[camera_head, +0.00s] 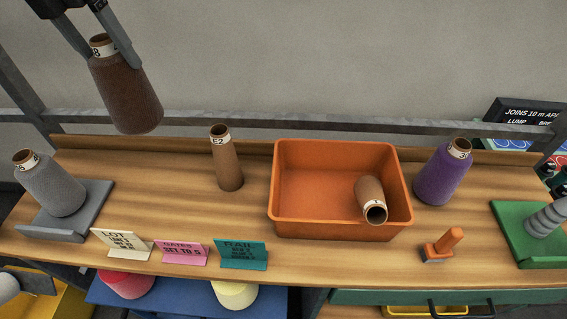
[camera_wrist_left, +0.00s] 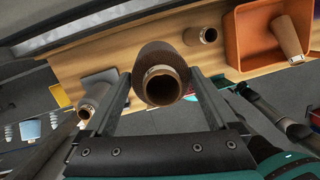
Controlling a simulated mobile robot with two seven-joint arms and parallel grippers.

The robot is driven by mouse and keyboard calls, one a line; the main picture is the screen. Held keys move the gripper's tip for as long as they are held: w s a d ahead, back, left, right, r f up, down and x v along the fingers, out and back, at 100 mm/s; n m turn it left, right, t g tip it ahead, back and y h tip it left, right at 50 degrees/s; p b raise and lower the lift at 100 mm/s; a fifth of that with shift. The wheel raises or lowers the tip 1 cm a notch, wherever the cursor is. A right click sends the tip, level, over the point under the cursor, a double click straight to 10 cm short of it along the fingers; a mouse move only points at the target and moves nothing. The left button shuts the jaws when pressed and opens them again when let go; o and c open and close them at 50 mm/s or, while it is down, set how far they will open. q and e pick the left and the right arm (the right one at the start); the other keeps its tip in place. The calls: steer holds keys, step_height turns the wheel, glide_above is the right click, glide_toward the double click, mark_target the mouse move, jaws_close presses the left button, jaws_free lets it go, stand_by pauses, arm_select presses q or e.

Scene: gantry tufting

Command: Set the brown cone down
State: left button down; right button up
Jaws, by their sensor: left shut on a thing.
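A large dark brown cone (camera_head: 125,95) hangs from my left gripper (camera_head: 98,42) at the upper left of the head view, above the table (camera_head: 160,205). The fingers are shut around its narrow, white-banded top, and its wide base points down, slightly tilted. In the left wrist view the brown cone (camera_wrist_left: 160,75) sits between the two fingers (camera_wrist_left: 160,95). A slimmer brown cone (camera_head: 227,165) with a white label stands upright on the table, left of the orange bin (camera_head: 290,220). Another brown cone (camera_head: 369,195) lies inside the bin. My right gripper is not in view.
A grey cone (camera_head: 55,188) stands on a grey stand (camera_head: 95,205) at the left. A purple cone (camera_head: 441,175) stands right of the bin. Three small signs (camera_head: 182,252) line the front edge. An orange-handled tool (camera_head: 442,243) lies front right. Bare wood shows between the grey and slim brown cones.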

arm_select(q)
steer(key=shift+w+r, duration=0.1)
steer(key=shift+s+f, duration=0.25)
steer(key=shift+f, duration=0.1)
steer(key=s+a+x, duration=0.1)
steer(key=x, duration=0.8)
steer(key=s+a+p+x, duration=0.1)
steer(key=s+x, duration=0.1)
steer(key=x, duration=0.7)
steer(key=shift+w+a+f, duration=0.2)
steer(key=shift+a+f, duration=0.05)
steer(key=shift+f, duration=0.55)
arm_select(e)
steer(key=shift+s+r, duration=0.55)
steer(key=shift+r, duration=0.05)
arm_select(q)
jaws_free()
